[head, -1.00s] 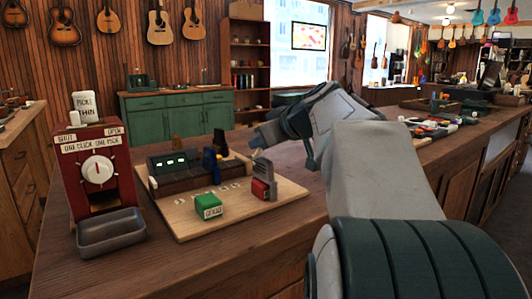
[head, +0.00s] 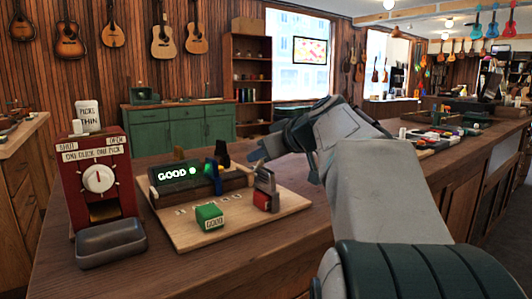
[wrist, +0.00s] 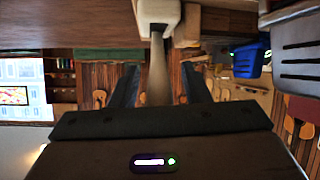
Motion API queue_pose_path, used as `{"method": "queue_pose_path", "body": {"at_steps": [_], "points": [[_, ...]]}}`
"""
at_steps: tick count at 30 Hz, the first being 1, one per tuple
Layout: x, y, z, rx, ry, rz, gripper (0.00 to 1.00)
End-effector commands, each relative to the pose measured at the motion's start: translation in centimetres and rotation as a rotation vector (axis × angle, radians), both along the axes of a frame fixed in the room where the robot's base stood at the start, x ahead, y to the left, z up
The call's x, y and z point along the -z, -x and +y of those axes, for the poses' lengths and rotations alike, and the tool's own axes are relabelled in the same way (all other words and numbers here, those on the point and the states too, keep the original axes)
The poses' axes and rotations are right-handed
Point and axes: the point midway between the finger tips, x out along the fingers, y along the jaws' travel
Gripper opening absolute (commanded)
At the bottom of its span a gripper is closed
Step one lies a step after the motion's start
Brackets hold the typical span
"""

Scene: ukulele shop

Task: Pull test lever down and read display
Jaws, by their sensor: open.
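The tester stands on a pale wooden board (head: 180,232) on the counter. Its display (head: 178,172) reads "GOOD" beside a lit green dot. A blue part (head: 221,153) stands at its right and also shows in the wrist view (wrist: 250,57). My gripper (head: 266,151) is at the tester's right end, above a grey and red block (head: 265,188). In the wrist view, my gripper (wrist: 160,88) is open, with a pale rod (wrist: 158,55) ending in a wider knob between its fingers, apparently the test lever. Whether the fingers touch it, I cannot tell.
A green block (head: 209,216) with a white label sits at the board's front. A red pick dispenser (head: 98,170) with a dial stands left, a grey tray (head: 111,242) before it. Counter in front of the board is clear; small items (head: 435,138) lie farther right.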

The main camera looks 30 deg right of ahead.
Motion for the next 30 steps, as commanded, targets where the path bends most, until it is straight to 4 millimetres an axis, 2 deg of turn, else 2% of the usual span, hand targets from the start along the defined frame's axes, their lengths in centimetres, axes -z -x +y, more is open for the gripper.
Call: {"method": "queue_pose_path", "body": {"at_steps": [4,7,15,21,25,30], "points": [[-0.5,0.7,-0.2,0.002,0.002,-0.003,0.42],[-1.3,1.9,-0.5,0.001,0.001,-0.003,0.42],[-4.3,7.3,-1.7,0.002,0.000,-0.003,0.42],[-5.8,10.4,-2.4,0.001,0.000,-0.001,0.42],[-6.3,11.5,-2.7,-0.001,0.000,0.000,0.42],[-6.4,11.9,-2.8,0.000,0.000,0.000,0.42]]}}
